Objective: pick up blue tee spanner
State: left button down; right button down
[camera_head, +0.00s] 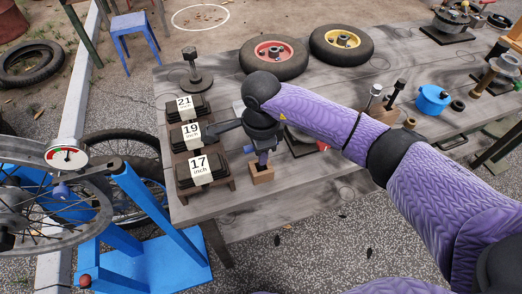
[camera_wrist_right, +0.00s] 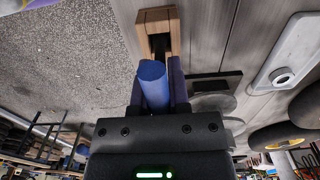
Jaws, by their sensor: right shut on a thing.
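My right gripper (camera_head: 264,157) is over the front edge of the grey table (camera_head: 300,190), above a small wooden block (camera_head: 262,176). In the right wrist view, the gripper (camera_wrist_right: 157,95) is shut on the blue tee spanner (camera_wrist_right: 153,84), whose rounded blue handle lies between the two fingers. A dark shank runs from it towards the slot of the wooden block (camera_wrist_right: 158,20). I cannot tell whether its tip is still inside the block. In the head view the spanner is mostly hidden by the gripper. My left gripper is not in view.
Three racks labelled 21, 19 and 17 inch (camera_head: 200,168) stand left of the gripper. Two wheels, red-hubbed (camera_head: 273,50) and yellow-hubbed (camera_head: 341,40), lie at the back. A blue pot (camera_head: 433,100) is at right. A blue wheel stand (camera_head: 160,225) stands at front left.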

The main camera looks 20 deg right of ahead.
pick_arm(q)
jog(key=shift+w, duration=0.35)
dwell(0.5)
